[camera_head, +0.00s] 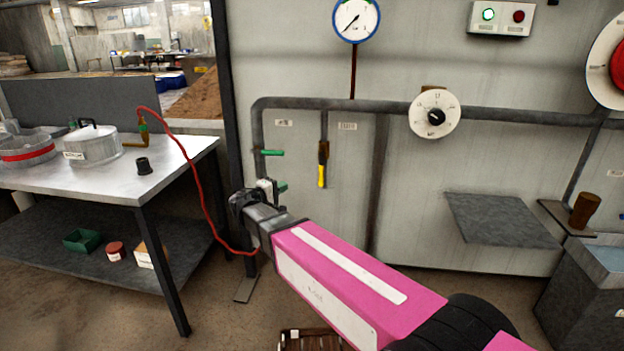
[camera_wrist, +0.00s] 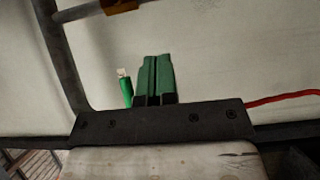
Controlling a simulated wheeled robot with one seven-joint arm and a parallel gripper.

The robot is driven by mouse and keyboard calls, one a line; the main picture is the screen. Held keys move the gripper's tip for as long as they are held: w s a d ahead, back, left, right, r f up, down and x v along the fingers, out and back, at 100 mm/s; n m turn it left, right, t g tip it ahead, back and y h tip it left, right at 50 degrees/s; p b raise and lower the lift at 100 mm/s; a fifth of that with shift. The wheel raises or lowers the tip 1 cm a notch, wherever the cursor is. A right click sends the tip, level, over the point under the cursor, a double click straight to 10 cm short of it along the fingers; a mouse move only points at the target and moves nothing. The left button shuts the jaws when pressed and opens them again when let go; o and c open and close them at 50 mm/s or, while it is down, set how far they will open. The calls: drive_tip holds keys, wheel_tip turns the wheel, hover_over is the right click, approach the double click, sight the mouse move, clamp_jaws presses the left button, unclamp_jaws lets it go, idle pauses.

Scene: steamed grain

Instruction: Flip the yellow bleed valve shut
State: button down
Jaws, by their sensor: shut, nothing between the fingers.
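The yellow bleed valve handle (camera_head: 321,175) hangs straight down from a brass body (camera_head: 323,151), in line with the short pipe that drops from the horizontal main. A brass piece at the top edge of the wrist view (camera_wrist: 120,5) may be the same valve's body. My gripper (camera_head: 283,187) is left of and slightly below the yellow handle, apart from it. Its green fingers are pressed together and empty in the wrist view (camera_wrist: 155,78). The yellow handle cannot be made out in the wrist view.
A green valve lever (camera_head: 272,152) juts from the left pipe just above my gripper. A red hose (camera_head: 200,185) runs from the metal table (camera_head: 190,160) to near my wrist. A dial (camera_head: 435,115) and a grey shelf (camera_head: 500,220) are at the right.

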sight(321, 170)
drive_tip(key=s+d+x, duration=0.2)
drive_tip(key=x, duration=1.1)
drive_tip(key=shift+s+f, duration=0.1)
idle(0.3)
